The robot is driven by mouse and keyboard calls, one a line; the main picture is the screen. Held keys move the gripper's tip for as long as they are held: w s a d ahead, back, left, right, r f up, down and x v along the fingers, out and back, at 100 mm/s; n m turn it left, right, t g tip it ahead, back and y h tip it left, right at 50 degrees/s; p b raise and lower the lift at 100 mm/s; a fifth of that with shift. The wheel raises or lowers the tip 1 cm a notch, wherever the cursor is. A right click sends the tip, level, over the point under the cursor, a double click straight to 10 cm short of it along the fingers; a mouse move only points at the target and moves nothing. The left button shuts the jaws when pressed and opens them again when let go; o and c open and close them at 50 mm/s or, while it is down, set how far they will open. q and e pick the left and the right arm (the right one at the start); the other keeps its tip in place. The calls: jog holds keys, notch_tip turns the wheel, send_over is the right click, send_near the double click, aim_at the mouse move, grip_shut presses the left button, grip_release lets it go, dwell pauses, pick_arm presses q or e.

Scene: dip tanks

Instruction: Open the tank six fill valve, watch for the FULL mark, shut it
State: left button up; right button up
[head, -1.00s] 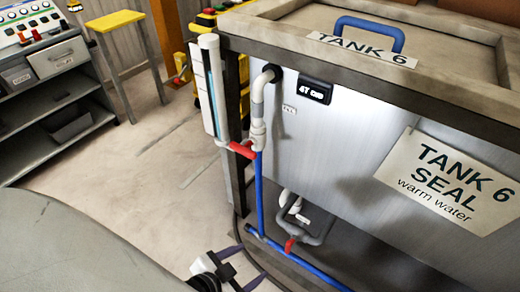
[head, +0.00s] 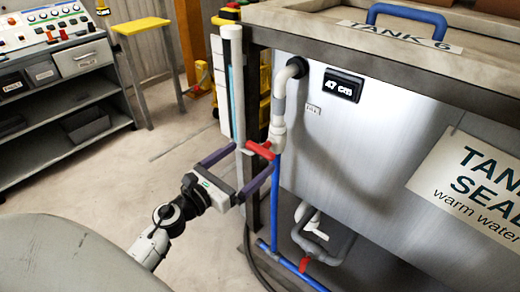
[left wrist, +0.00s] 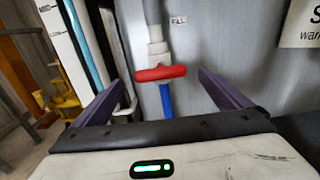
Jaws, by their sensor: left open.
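The tank 6 fill valve has a red handle (head: 260,150) on a white pipe with a blue pipe below it, near a small FILL label (head: 313,109). In the left wrist view the red handle (left wrist: 160,73) lies crosswise to the pipe. My left gripper (head: 254,156) is open, with its purple fingers on either side of the handle; I cannot tell whether they touch it. A sight tube (head: 232,85) with blue liquid stands left of the valve; no FULL mark is legible. The tank display (head: 343,85) appears to read 47 cm. My right gripper is out of view.
A second red handle (head: 304,264) sits on low pipework under the tank. The tank frame's post stands close behind the valve. A yellow stool (head: 140,26) and a control bench (head: 60,60) are at the back left, with open floor between.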

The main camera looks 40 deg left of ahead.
aim_at(257, 152)
pick_arm(q)
jog(key=w, duration=0.5)
jog(key=shift+w+d, duration=0.15)
jog(key=shift+d, duration=0.05)
jog(key=shift+w, duration=0.35)
jog(key=shift+c, duration=0.6)
jog(key=c, duration=0.9)
